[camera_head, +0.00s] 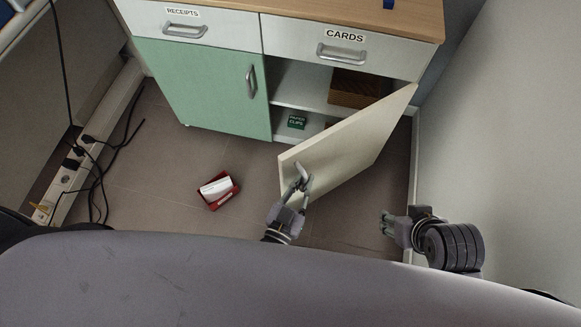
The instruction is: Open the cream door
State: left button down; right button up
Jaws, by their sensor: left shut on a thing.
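The cream door (350,140) of the cabinet stands part-way open, swung outward from its hinge side at the right. Its handle (301,172) is near the free edge, at the left end of the door. My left gripper (300,184) is shut on this handle; the fingers partly hide it. My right gripper (386,223) is to the right of the door, apart from it, above the floor near the wall. Its fingers look spread, with nothing between them.
Inside the open compartment are a brown box (355,90) and a green paper-clips box (297,121). The green door (205,90) and the drawers above are shut. A red box (217,190) lies on the floor. Cables and a power strip (75,163) run at left. A wall (500,150) bounds the right.

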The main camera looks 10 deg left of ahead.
pick_arm(q)
jog(key=shift+s+d, duration=0.55)
jog(key=c, duration=1.7)
grip_release()
jog(key=shift+o, duration=0.2)
jog(key=v, duration=1.2)
jog(key=shift+c, duration=0.2)
